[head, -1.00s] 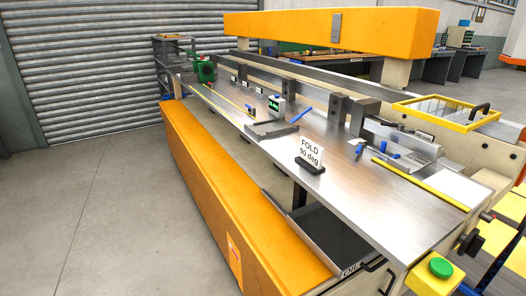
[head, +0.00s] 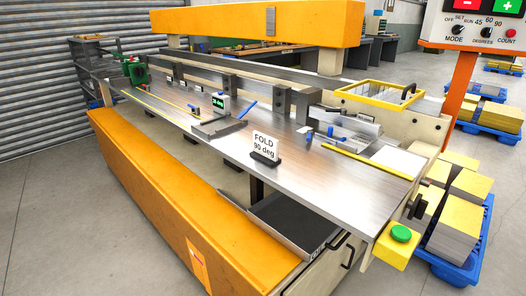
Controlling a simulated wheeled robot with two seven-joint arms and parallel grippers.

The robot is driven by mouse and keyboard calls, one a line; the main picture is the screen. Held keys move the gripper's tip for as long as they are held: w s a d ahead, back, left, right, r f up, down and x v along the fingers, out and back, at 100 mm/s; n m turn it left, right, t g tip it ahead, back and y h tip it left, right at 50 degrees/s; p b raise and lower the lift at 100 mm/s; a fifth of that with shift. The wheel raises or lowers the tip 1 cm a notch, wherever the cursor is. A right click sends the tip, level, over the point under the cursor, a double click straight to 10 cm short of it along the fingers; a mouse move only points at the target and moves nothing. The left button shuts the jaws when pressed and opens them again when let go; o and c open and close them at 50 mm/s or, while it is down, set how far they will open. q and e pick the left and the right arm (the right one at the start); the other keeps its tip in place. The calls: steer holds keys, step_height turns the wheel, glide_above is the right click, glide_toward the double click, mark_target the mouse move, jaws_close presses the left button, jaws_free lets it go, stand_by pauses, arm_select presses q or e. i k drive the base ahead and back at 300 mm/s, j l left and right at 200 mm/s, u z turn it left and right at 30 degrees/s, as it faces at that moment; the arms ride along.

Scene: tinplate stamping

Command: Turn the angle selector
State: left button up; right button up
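The angle selector is the small black knob marked DEGREES (head: 486,33) on the control panel at the top right of the head view, with 45, 60 and 90 printed around it. Its pointer is too small to read surely. A MODE knob (head: 457,30) sits to its left and a red COUNT button (head: 511,33) to its right. The panel (head: 480,46) stands on an orange post (head: 458,88). A sign reading FOLD 90 deg (head: 265,146) stands on the steel table. Neither of my grippers shows in the view.
The folding machine's steel table (head: 310,172) fills the middle, with a green button (head: 401,233) at its near right corner. A yellow-framed guard (head: 380,95) lies at the back right. Blue pallets (head: 457,262) of sheet stacks stand right. Grey floor (head: 60,210) is clear at left.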

mark_target(485, 32)
steer(key=i+l+u, duration=0.1)
steer(key=l, duration=0.35)
steer(key=i+l+u, duration=0.1)
steer(key=l, duration=0.35)
steer(key=i+l+u, duration=0.1)
steer(key=i+l, duration=0.15)
steer(key=l, duration=0.2)
steer(key=i+l, duration=0.15)
steer(key=l, duration=0.3)
steer(key=i+l+u, duration=0.15)
steer(key=l, duration=0.3)
steer(key=l+u, duration=0.1)
steer(key=l, duration=0.4)
steer(key=i, duration=0.05)
